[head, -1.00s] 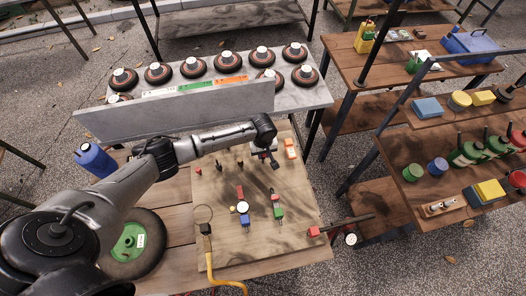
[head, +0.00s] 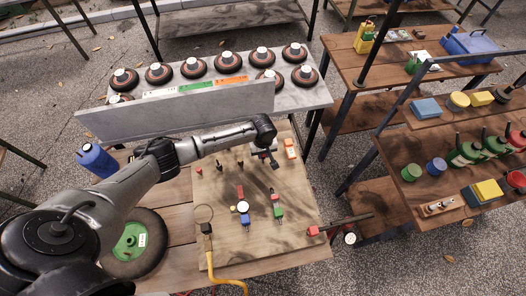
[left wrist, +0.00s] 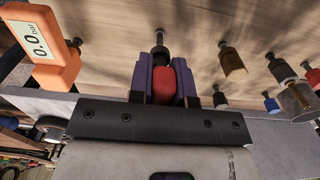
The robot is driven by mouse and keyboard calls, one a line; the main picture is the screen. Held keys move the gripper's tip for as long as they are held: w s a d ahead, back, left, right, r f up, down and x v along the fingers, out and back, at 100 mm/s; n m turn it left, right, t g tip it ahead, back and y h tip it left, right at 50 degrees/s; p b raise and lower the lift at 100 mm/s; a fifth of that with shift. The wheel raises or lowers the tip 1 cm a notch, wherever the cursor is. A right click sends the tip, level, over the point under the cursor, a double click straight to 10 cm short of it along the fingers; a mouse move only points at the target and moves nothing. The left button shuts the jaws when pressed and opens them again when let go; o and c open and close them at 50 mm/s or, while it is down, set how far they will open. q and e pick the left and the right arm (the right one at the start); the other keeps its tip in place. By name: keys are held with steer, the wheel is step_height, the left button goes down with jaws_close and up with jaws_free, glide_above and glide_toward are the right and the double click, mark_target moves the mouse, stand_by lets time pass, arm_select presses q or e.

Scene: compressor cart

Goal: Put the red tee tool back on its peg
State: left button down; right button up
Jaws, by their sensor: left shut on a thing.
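My left gripper (head: 266,156) is over the far part of the wooden board (head: 225,225), near its right side. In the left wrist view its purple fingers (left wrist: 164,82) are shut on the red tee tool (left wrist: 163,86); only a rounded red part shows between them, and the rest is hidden. A dark peg-like post (left wrist: 159,45) stands out from the board just past the fingertips, in line with the red part. I cannot tell whether the tool touches it. In the head view the gripper hides most of the tool. My right gripper is not in view.
An orange gauge (left wrist: 45,47) stands close left of the fingers in the wrist view; it also shows in the head view (head: 290,149). Several other pegs, one brownish (left wrist: 232,61), are at the right. A grey upright panel (head: 180,115) stands behind the board.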

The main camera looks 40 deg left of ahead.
arm_select(q)
steer(key=shift+p, duration=0.5)
stand_by(0.6)
steer(key=shift+f, duration=0.25)
stand_by(0.4)
steer(key=shift+f+b, duration=0.5)
steer(key=shift+f, duration=0.4)
steer(key=c, duration=1)
jaws_free()
steer(key=shift+r, duration=0.1)
steer(key=shift+r, duration=0.25)
step_height(320, 180, up, 13)
steer(key=shift+r+p, duration=0.15)
steer(key=shift+p, duration=0.8)
